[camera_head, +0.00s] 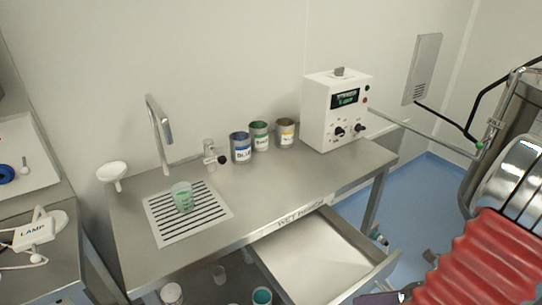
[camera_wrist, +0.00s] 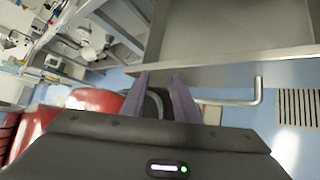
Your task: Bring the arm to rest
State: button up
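My gripper (camera_wrist: 160,84) is in the wrist view. Its two dark fingers stand apart with a gap between them, and I see nothing held in it. The fingertips are close to the front of the pulled-out metal drawer (camera_wrist: 235,62); I cannot tell whether they touch it. A bar handle (camera_wrist: 257,92) shows to the right of the fingers, partly hidden behind them. In the head view the drawer (camera_head: 318,258) is open under the bench, and its visible floor is empty.
The wet bench (camera_head: 262,200) carries a beaker of green liquid (camera_head: 182,196) on a slotted drain, a tap (camera_head: 160,130), several labelled cans (camera_head: 241,147) and a white instrument box (camera_head: 335,110).

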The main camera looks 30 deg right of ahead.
jog(key=w+a+r+n+g+h, duration=0.2)
jog(key=w+a+r+n+g, duration=0.35)
jog(key=n, duration=0.45)
jog(key=w+a+r+n+g+h, duration=0.2)
jog(key=w+a+r+n, duration=0.35)
jog(key=a+n, duration=0.35)
jog(key=w+a+r+n+t+h, duration=0.2)
jog(key=a+r+n, duration=0.9)
jog(key=n, duration=0.7)
jog(key=a+t+h, duration=0.1)
jog(key=a+t, duration=0.1)
jog(key=shift+n+t, duration=0.35)
jog(key=shift+n, duration=0.05)
